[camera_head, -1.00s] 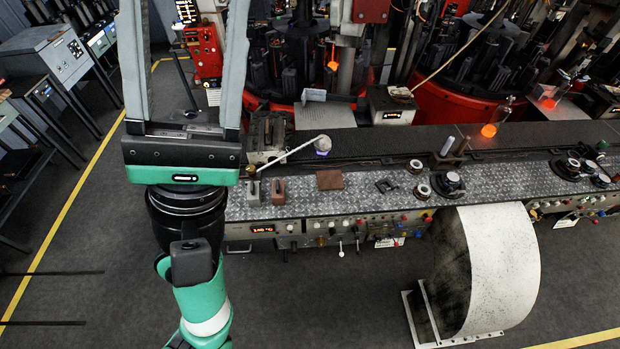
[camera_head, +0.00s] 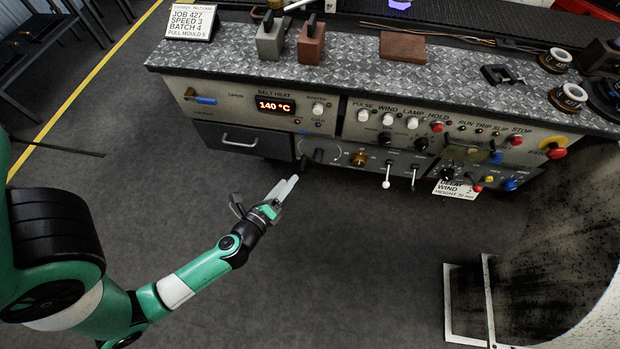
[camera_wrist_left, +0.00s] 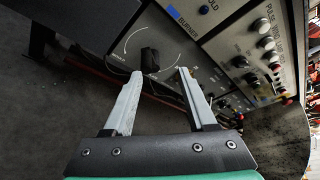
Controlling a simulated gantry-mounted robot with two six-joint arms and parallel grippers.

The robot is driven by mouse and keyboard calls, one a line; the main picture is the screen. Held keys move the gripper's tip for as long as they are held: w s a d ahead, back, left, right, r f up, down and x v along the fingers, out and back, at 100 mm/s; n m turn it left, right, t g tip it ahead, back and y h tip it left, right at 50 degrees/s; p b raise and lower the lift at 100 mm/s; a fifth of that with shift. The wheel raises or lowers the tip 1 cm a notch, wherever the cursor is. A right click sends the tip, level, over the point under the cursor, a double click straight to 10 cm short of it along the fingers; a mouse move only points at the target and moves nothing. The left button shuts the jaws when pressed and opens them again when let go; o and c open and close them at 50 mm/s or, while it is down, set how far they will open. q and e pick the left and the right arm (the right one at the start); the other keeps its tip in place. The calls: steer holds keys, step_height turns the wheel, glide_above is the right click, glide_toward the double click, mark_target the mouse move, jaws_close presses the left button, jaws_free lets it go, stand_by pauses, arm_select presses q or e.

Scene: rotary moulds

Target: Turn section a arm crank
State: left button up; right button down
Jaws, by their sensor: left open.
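In the left wrist view a black handle (camera_wrist_left: 150,60) stands out from a panel face, with a curved white line around it. It looks like the arm crank, but its label is too small to read. It lies just beyond the fingertips of my left gripper (camera_wrist_left: 160,75), which is open and empty. In the head view a dark handle (camera_head: 303,163) sits low on the console front, right of the drawer. There my left gripper (camera_head: 266,192) is below and left of it, apart from the panel. My right gripper is not in view.
The console has a drawer (camera_head: 241,141), a belt heat display (camera_head: 276,105), and several knobs and levers, including a white-tipped lever (camera_head: 386,177). The floor (camera_head: 340,270) in front is clear.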

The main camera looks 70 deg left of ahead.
mark_target(302, 164)
arm_select(q)
steer(key=w+a+f, duration=0.4)
steer(key=w, duration=0.1)
steer(key=w+a+f+b, duration=0.1)
steer(key=w+a+f, duration=0.1)
steer(key=w+a, duration=0.1)
steer(key=shift+w, duration=0.1)
jaws_close()
stand_by(0.5)
